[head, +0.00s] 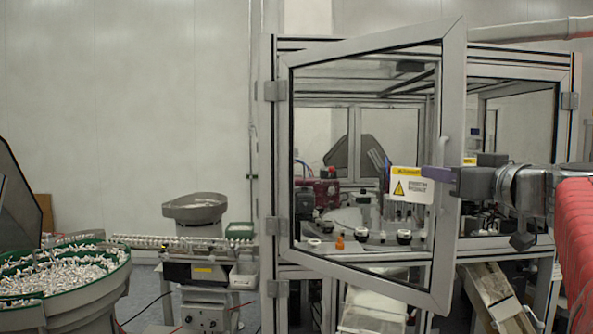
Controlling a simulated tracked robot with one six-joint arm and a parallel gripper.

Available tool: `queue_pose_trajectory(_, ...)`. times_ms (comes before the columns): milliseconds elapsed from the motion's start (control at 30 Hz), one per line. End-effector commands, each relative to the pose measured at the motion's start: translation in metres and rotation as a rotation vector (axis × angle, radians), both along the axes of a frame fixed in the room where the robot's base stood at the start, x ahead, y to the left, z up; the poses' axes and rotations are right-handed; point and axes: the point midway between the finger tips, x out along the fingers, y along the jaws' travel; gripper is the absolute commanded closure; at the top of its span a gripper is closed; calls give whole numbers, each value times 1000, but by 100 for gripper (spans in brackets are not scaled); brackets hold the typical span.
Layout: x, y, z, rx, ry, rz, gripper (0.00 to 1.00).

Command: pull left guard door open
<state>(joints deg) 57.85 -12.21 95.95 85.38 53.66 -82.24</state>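The left guard door (453,100) is a grey-framed clear panel hinged on its left side. It stands partly open, its right edge swung out toward me. A pale vertical handle (444,152) is on its right frame bar. My gripper (438,174) comes in from the right with purple fingers at the handle's lower part. The fingers are seen edge-on and overlap the handle, so I cannot tell whether they grip it. A yellow and white warning sign (411,187) is on the door, partly covered by the fingertips.
The right guard door (567,102) appears closed behind my arm. Inside the cell are a turntable and several small fixtures. A green-rimmed bowl (62,300) of white parts and a grey bowl feeder (195,207) stand left. A chute (497,291) is below right.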

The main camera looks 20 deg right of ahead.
Motion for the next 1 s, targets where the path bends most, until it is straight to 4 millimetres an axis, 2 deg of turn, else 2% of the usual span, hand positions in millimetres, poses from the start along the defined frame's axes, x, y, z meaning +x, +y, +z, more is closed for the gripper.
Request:
queue_pose_trajectory(200, 0, 1, 0, 0, 0, 1, 100)
queue_pose_trajectory(633, 1, 1, 0, 0, 0, 2, 100)
queue_pose_trajectory(667, 1, -4, 0, 1, 1, 2, 100)
queue_pose_trajectory(1000, 6, 13, -1, 0, 1, 17, 100)
